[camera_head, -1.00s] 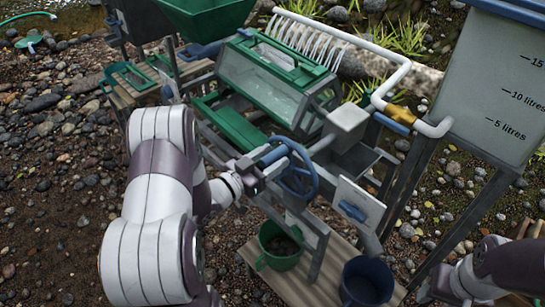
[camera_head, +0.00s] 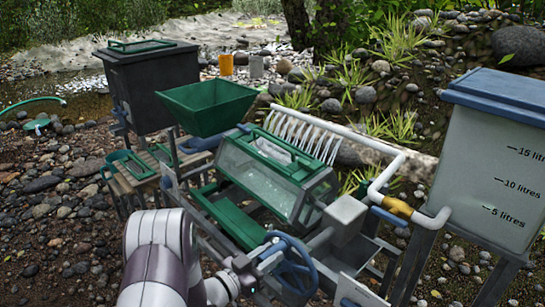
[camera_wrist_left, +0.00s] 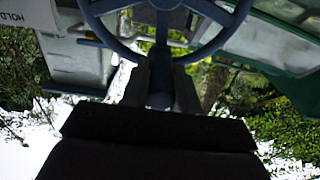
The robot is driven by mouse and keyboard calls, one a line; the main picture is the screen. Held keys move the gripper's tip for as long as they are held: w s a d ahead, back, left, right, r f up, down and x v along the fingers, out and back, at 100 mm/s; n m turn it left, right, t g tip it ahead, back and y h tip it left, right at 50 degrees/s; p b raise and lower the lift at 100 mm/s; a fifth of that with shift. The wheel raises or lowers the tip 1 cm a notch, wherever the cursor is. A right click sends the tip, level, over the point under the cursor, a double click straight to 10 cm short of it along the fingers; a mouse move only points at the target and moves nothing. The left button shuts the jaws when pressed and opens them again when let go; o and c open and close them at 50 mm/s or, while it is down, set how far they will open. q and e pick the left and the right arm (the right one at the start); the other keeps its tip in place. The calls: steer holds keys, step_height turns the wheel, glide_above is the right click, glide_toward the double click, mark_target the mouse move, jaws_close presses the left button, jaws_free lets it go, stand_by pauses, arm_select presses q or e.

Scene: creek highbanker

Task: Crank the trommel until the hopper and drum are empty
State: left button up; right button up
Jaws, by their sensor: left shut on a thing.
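The trommel drum (camera_head: 268,182), with clear panels and a green frame, sits tilted in the middle of the head view. The green hopper (camera_head: 207,110) stands at its upper left; its inner walls look bare, but its bottom is hidden. I cannot tell what is inside the drum. The blue crank wheel (camera_head: 300,268) is at the drum's lower right end. My left gripper (camera_head: 258,265) is shut on the wheel's handle. In the left wrist view, its fingers (camera_wrist_left: 160,88) close around the dark handle below the wheel rim (camera_wrist_left: 120,48). My right gripper is out of view.
A water tank (camera_head: 490,165) with litre marks stands at the right. A white pipe (camera_head: 375,142) with a brass valve (camera_head: 398,206) runs from it over the drum. A dark lidded bin (camera_head: 150,85) stands behind the hopper. Pebbly ground lies at the left.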

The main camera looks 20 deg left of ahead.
arm_select(q)
steer(key=shift+d, duration=0.2)
steer(key=o, duration=1)
steer(key=shift+s+d, duration=0.15)
steer(key=shift+d, duration=0.1)
steer(key=shift+s+a, duration=0.25)
steer(key=shift+s, duration=0.05)
steer(key=p+v, duration=0.1)
steer(key=v, duration=0.7)
steer(key=shift+s, duration=0.2)
